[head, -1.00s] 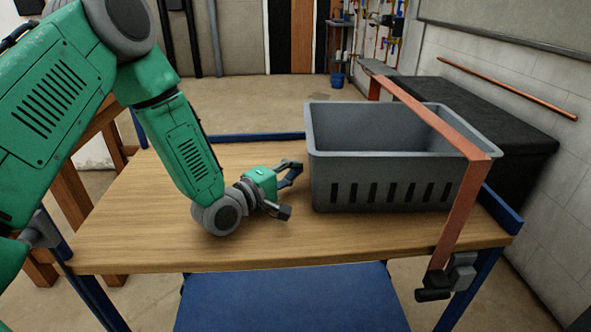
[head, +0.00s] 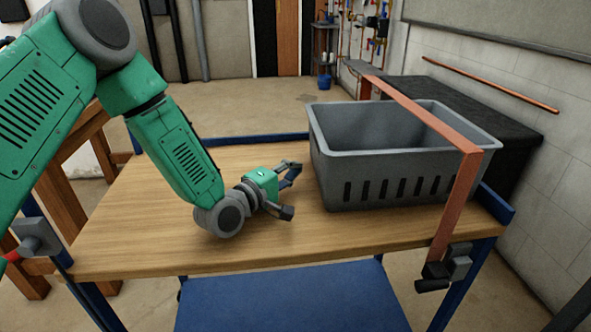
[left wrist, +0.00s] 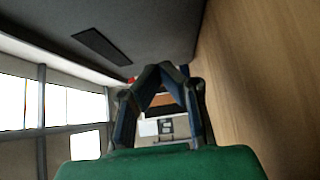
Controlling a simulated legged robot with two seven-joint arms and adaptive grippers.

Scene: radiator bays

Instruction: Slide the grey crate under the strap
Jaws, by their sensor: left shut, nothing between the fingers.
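The grey crate (head: 410,181) is an open-topped tub with dark slots, standing upright on the table, slightly turned. The orange-brown strap (head: 425,119) runs over its right part and comes down in front to a dark clamp (head: 440,272) at the table's front edge. The crate's right end shows past the strap. My left gripper (head: 292,175) is shut and empty, low over the table just left of the crate. In the left wrist view its fingers (left wrist: 160,72) meet at the tips. A dark grey wall with a slot there appears to be the crate's end (left wrist: 150,30). My right gripper is out of view.
The wooden tabletop (head: 130,235) is bare at the left and front. A blue rim (head: 495,205) edges the table at the right. A black box (head: 500,125) stands behind the crate, near the wall with a copper pipe (head: 490,85).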

